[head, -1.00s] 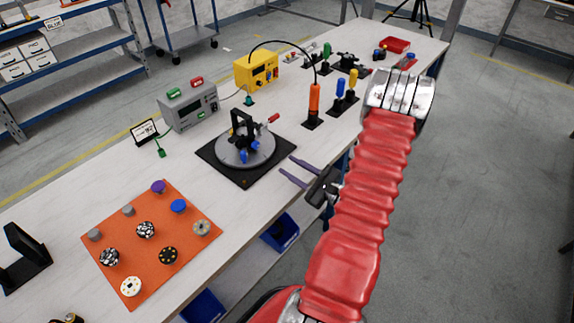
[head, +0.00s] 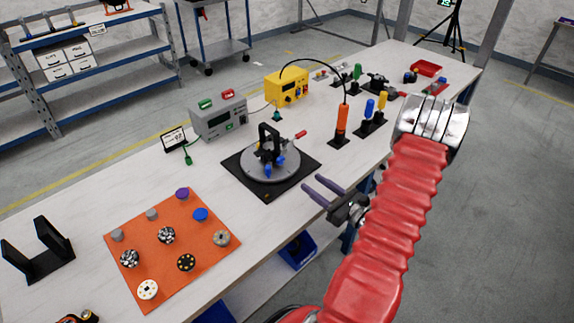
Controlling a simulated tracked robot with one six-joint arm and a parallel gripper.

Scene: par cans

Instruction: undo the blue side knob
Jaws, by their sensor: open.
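A black yoke-shaped fixture (head: 270,147) stands on a round grey plate (head: 256,172) near the middle of the bench. Blue knob-like parts (head: 267,170) show low on the fixture, and a red handle (head: 300,134) sticks out to its right. Which blue part is the side knob is too small to tell. My gripper (head: 316,189) is open and empty, at the bench's front edge, to the right of and nearer than the plate. Its two fingers point left toward the plate, apart from it.
An orange mat (head: 205,252) with several knobs, one of them blue (head: 200,214), lies at left front. A grey box (head: 219,119) and a yellow box (head: 287,88) stand behind. An orange-handled tool (head: 342,119) stands to the right. Blue bins (head: 298,250) sit below the edge.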

